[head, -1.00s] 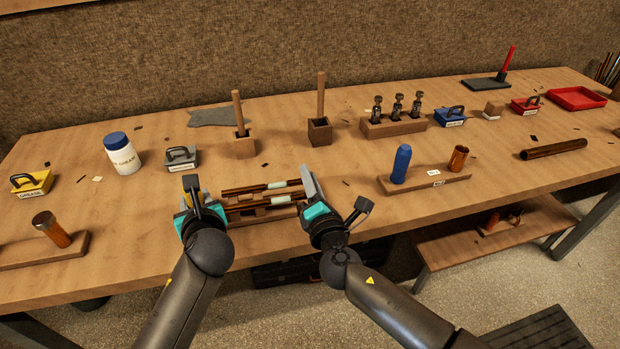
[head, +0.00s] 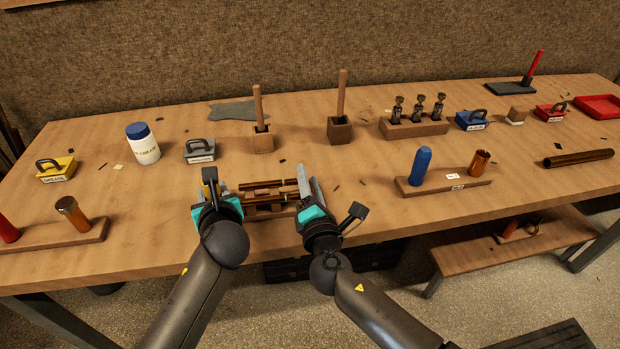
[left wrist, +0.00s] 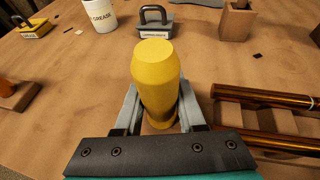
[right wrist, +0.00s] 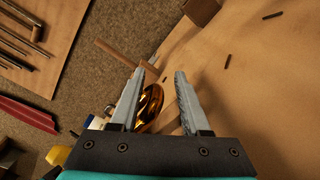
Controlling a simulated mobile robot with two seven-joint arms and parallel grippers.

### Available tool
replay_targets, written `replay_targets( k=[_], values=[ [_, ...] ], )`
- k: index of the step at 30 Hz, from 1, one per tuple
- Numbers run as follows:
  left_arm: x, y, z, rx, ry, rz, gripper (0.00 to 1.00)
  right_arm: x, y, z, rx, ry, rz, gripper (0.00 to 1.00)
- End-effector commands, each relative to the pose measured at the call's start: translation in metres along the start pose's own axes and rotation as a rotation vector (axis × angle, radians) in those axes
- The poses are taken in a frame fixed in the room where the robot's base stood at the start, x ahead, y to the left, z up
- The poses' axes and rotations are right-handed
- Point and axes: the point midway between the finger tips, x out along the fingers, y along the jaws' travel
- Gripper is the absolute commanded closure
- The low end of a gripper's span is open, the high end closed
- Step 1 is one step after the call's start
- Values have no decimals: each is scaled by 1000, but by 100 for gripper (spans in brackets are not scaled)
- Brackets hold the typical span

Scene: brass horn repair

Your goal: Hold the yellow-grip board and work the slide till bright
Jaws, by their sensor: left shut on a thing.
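The yellow grip (left wrist: 157,75) stands upright between the fingers of my left gripper (head: 211,184), which is shut on it. The slide (head: 262,186) is two dark brass tubes lying side by side above a wooden board (head: 262,214), to the right of the grip. The tubes also show in the left wrist view (left wrist: 265,97). My right gripper (head: 308,184) is at the right end of the slide, its fingers apart. In the right wrist view a shiny brass curved end (right wrist: 150,101) shows between the fingers; I cannot tell whether they touch it.
Behind stand a grease jar (head: 142,146), a grey-handled block (head: 200,152) and wooden holders (head: 263,140) with upright sticks. A board with a blue peg (head: 420,166) and a copper tube (head: 479,163) is to the right. Another board (head: 95,232) lies left. Bare table separates them.

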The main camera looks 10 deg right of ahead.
Motion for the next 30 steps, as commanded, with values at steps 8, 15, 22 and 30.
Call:
replay_targets(
  k=[8, 15, 22, 30],
  values=[
    [0, -1, 2, -3, -3, -2, 100, 0, 2, 2, 2, -4, 4, 52],
    [0, -1, 2, -3, -2, -2, 100, -26, 2, 1, 3, -3, 3, 52],
    [0, -1, 1, -2, -2, -2, 100, -70, 1, 1, 3, -1, 1, 52],
    [0, -1, 1, -2, -2, -2, 100, -109, 0, 0, 1, -1, 1, 52]
  ],
)
